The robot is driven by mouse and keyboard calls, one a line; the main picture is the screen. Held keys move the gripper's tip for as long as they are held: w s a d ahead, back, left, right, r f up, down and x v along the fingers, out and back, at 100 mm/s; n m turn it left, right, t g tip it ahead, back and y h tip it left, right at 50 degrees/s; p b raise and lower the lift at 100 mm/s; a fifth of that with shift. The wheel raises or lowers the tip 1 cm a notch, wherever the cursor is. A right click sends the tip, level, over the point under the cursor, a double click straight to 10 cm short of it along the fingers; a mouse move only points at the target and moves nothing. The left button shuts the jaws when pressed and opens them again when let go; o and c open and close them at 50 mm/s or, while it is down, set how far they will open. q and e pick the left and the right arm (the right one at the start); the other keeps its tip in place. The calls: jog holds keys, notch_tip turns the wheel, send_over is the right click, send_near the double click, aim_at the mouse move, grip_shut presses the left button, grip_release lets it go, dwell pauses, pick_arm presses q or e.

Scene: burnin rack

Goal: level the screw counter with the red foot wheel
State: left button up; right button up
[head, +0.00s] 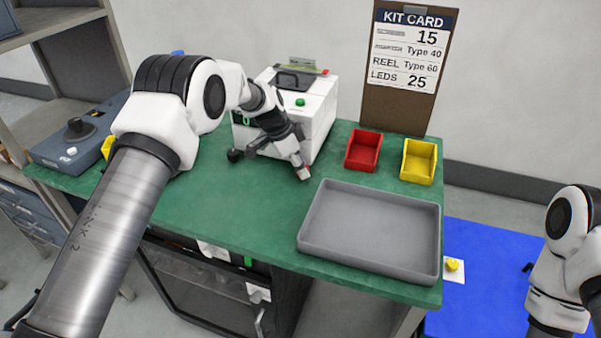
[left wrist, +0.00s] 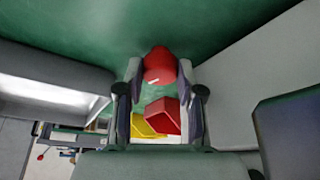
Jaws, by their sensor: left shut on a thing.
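The white screw counter (head: 312,112) stands at the back of the green bench, with a green button and a small yellow-green strip on top; I cannot read any bubble in it. The red foot wheel (left wrist: 160,65) is low at the counter's front right corner; in the head view only a bit of red (head: 307,170) shows at my fingertips. My left gripper (head: 302,171) points down there and is shut on the wheel, one finger on each side in the left wrist view (left wrist: 158,78). My right gripper is out of view.
A grey tray (head: 370,268) lies to the right on the green bench (head: 225,200). Red (head: 349,152) and yellow (head: 404,165) bins stand behind it, before the kit card board (head: 385,105). A blue-grey device (head: 60,155) is at the left end.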

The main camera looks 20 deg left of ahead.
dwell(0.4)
pick_arm(q)
jog(key=o, duration=1.2)
jog(key=shift+c, duration=0.2)
jog(key=shift+r, duration=0.1)
jog(key=v, duration=0.7)
jog(key=shift+a+r, duration=0.25)
jog(key=shift+r, duration=0.1)
